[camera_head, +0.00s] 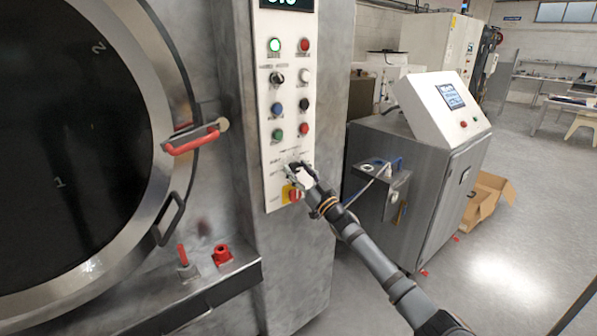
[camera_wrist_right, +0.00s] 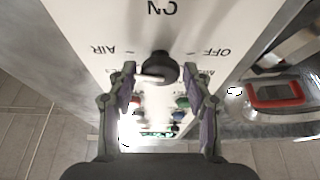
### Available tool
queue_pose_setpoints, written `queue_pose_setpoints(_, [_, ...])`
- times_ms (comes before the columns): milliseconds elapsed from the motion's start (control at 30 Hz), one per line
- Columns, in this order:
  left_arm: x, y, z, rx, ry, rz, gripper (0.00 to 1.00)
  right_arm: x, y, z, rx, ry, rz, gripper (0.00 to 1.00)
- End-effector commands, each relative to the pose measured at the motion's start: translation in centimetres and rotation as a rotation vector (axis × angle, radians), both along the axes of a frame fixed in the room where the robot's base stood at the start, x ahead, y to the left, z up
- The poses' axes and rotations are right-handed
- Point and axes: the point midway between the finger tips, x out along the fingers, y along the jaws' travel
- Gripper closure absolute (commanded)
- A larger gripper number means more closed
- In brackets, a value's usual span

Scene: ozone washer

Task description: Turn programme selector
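My right gripper (camera_wrist_right: 159,82) is open, with one finger on each side of the knob's line; I see gaps between fingers and knob, and cannot tell the depth. In the head view my right gripper (camera_head: 298,168) is at the lower part of the panel (camera_head: 290,50) and hides the knob. My left gripper is not in view.
Above are several lamps, buttons and black knobs, such as one knob (camera_head: 277,77). A red and yellow switch (camera_head: 293,194) sits just below my gripper. The round drum door (camera_head: 165,110) with a red handle (camera_head: 192,141) is left. A steel cabinet (camera_head: 430,150) stands right.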

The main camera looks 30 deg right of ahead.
Motion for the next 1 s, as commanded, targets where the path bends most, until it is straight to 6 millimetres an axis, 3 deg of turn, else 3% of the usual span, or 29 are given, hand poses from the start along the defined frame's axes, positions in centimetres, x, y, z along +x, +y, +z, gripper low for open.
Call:
queue_pose_setpoints(33, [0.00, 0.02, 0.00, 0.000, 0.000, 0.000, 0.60, -0.01, 0.00, 0.00, 0.000, 0.000, 0.000, 0.61])
queue_pose_setpoints(267, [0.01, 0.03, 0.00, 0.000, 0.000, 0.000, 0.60, -0.02, 0.00, -0.01, 0.000, 0.000, 0.000, 0.92])
queue_pose_setpoints(667, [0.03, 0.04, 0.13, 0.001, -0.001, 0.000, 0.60, 0.00, -0.07, 0.07, -0.087, -0.007, -0.001, 0.93])
queue_pose_setpoints(1000, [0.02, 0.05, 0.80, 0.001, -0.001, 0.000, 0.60, 0.02, -0.17, 0.17, -0.366, -0.026, -0.001, 0.93])
